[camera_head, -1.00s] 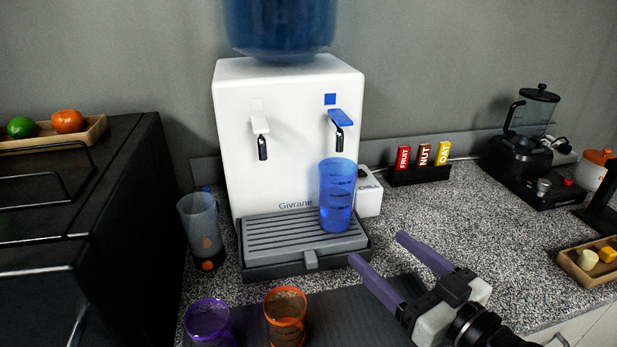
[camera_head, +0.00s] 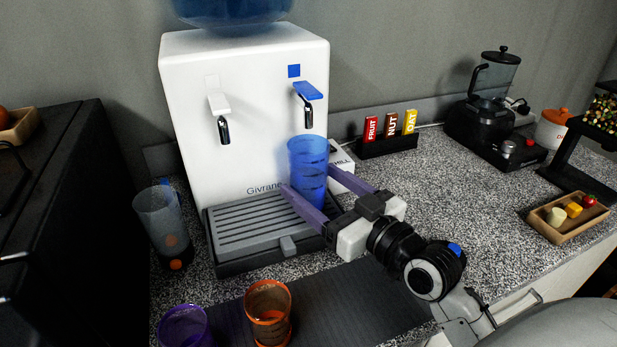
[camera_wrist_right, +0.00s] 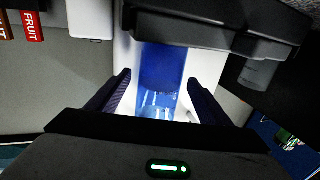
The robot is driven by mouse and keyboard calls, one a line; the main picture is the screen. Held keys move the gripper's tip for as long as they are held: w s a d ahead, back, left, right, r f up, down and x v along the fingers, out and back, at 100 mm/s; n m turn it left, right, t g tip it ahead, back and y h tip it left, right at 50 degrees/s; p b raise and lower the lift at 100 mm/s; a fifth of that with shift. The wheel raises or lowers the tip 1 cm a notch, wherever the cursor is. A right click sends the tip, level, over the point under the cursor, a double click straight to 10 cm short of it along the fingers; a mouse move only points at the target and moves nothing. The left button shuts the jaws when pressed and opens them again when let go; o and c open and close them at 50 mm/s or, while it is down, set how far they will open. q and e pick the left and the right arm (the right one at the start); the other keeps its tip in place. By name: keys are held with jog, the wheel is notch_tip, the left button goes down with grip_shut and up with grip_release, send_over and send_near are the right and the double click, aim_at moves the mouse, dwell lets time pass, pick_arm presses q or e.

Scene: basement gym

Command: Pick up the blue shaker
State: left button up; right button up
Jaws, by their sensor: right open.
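The blue shaker (camera_head: 308,160) is a translucent blue cup standing upright on the drip tray (camera_head: 240,226) of the white water dispenser (camera_head: 243,110), under the blue-marked tap. My right gripper (camera_head: 308,178) is open, with one purple finger on each side of the shaker's lower part in the head view. In the right wrist view the blue shaker (camera_wrist_right: 162,80) shows between the two open fingers (camera_wrist_right: 160,84), with a gap on each side. The shaker's lower right side is partly hidden by the gripper. My left gripper is not in view.
A clear shaker (camera_head: 161,225) stands left of the tray. An orange cup (camera_head: 268,312) and a purple cup (camera_head: 184,326) stand in front. A bar rack (camera_head: 388,146) is behind to the right. The speckled counter (camera_head: 450,185) is mostly clear on the right.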

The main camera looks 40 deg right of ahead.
jog(key=shift+w+a, duration=0.1)
jog(key=shift+w, duration=1.2)
jog(key=c, duration=1.3)
jog(key=shift+r, duration=0.1)
